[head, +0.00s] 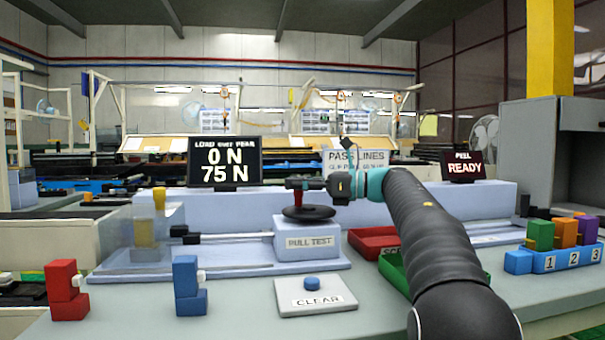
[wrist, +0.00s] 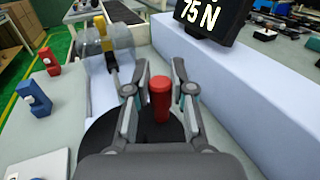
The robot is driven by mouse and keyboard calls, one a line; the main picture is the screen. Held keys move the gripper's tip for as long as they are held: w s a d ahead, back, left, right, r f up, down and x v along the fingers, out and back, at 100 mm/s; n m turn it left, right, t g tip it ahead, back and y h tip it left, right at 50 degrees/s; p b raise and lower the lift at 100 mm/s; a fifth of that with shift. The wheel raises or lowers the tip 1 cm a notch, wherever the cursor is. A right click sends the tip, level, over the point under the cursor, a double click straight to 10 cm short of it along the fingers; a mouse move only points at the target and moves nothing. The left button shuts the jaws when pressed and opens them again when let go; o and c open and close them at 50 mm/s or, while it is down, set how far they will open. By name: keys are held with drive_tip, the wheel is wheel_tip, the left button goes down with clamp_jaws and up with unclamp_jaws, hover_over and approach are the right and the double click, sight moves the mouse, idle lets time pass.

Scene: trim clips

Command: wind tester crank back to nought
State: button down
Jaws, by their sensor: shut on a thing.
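The pull tester (head: 308,241), a pale block labelled PULL TEST, carries a black crank disc (head: 308,213) with an upright red handle (head: 298,201). My gripper (head: 298,184) is at the handle's top, above the disc. In the wrist view the red handle (wrist: 160,98) stands between the two fingers of my gripper (wrist: 160,78), which are shut on it. The black disc (wrist: 100,132) lies beneath, partly hidden by my gripper. The load display (head: 225,162) reads 0 N over 75 N.
A clear guard (head: 120,245) stands left of the tester. Red (head: 65,290) and blue (head: 188,286) clip blocks and a CLEAR button plate (head: 315,297) sit in front. Red (head: 372,243) and green (head: 392,272) trays lie right, partly behind my arm. A PEEL screen (head: 464,165) reads READY.

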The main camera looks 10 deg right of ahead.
drive_tip(key=shift+s+a+n+g+y+p, duration=0.1)
drive_tip(key=shift+a+n+g+y+p, duration=0.1)
drive_tip(key=shift+n+g+p, duration=0.45)
drive_tip(key=shift+s+a+n+g+y+p, duration=0.15)
drive_tip(key=shift+n+g, duration=0.25)
drive_tip(key=shift+g, duration=0.55)
drive_tip(key=shift+s+a+n+g+y+p, duration=0.15)
drive_tip(key=shift+n+g+y+p, duration=0.15)
drive_tip(key=shift+n+g, duration=0.4)
drive_tip(key=shift+w+g, duration=0.1)
drive_tip(key=shift+g, duration=0.2)
drive_tip(key=c, duration=1)
unclamp_jaws()
drive_tip(key=shift+m+t, duration=0.25)
drive_tip(key=shift+t, duration=0.15)
